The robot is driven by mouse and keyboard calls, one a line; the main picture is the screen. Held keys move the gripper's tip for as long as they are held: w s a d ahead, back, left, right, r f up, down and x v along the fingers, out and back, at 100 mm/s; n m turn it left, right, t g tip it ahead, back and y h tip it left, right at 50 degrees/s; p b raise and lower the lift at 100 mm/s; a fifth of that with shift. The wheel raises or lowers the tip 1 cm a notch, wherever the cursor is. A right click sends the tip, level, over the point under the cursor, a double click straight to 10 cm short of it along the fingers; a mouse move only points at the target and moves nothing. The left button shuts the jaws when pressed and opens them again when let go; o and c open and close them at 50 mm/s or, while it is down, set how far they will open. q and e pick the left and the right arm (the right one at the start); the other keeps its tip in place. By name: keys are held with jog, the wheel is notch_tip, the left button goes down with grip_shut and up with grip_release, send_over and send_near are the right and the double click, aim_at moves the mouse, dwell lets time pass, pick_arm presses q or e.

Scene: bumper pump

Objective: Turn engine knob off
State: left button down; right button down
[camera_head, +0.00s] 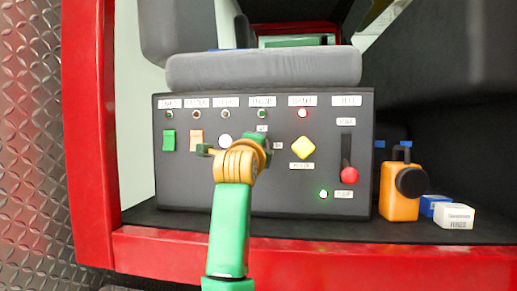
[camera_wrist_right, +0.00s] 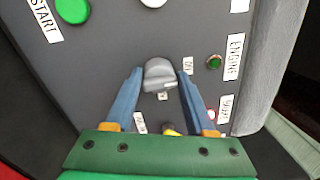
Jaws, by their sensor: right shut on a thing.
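The grey engine knob (camera_wrist_right: 160,76) is on the dark control panel (camera_head: 225,190), with small white labels around it. In the head view my right gripper (camera_head: 258,146) hides most of the knob. In the right wrist view its two blue fingers stand on either side of the knob, and the gripper is shut on it. The engine light (camera_wrist_right: 213,62) beside the ENGINE label looks green; it also shows above the gripper in the head view (camera_head: 261,115). My left gripper is in neither view.
Right of my gripper are a yellow diamond knob (camera_head: 303,147), a lit red light (camera_head: 303,113) and a red-handled lever (camera_head: 348,174). A grey cushion (camera_head: 264,69) overhangs the panel. An orange container (camera_head: 399,193) stands right.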

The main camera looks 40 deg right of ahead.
jog(key=shift+f, duration=0.15)
jog(key=shift+c, duration=1.7)
grip_release()
jog(key=shift+w, duration=0.1)
jog(key=shift+a, duration=0.1)
jog(key=b+v, duration=0.4)
jog(key=v, duration=0.3)
